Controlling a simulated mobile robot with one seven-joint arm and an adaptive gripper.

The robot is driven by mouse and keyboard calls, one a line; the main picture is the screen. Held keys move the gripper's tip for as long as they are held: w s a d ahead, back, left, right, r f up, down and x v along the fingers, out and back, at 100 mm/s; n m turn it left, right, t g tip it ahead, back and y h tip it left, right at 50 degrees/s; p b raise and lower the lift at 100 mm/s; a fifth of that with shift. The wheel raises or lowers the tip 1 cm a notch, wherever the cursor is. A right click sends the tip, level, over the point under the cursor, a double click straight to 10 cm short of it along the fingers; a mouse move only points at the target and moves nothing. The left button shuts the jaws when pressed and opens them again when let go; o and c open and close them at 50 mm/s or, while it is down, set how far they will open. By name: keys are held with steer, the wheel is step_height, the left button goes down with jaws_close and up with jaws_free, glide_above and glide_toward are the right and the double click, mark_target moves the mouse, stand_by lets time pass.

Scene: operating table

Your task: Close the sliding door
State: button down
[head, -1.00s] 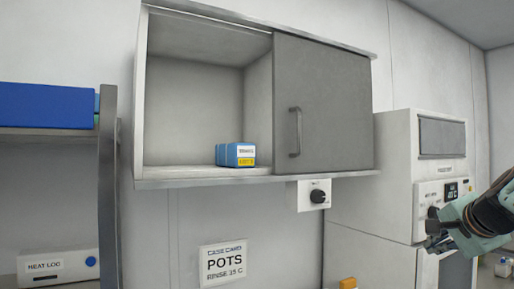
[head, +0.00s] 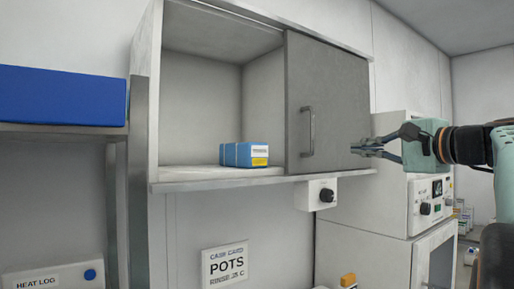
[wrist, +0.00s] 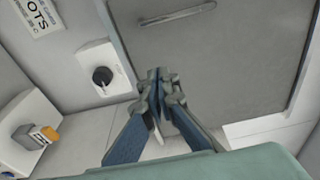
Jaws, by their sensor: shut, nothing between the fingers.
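The grey sliding door (head: 335,110) covers the right half of a wall cabinet (head: 222,178); the left half stands open. The door has a vertical bar handle (head: 308,132) near its left edge. My gripper (head: 356,150) is shut and empty, pointing left near the door's right edge, to the right of the handle. I cannot tell whether it touches the door. In the wrist view my gripper (wrist: 161,76) shows shut in front of the door (wrist: 235,60), with the handle (wrist: 178,14) at the top.
A blue box (head: 245,155) sits inside the open half. A white knob unit (head: 317,195) hangs below the cabinet. A white machine (head: 390,190) stands at the right below my arm. A shelf with a large blue box (head: 62,96) is at the left.

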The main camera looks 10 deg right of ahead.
steer(key=p, duration=0.3)
glide_toward(318, 146)
steer(key=x, duration=0.5)
steer(key=shift+f, duration=0.1)
steer(key=s+a, duration=0.2)
steer(key=a, duration=0.1)
steer(key=shift+f, duration=0.1)
steer(key=shift+s+a, duration=0.15)
steer(key=shift+a, duration=0.05)
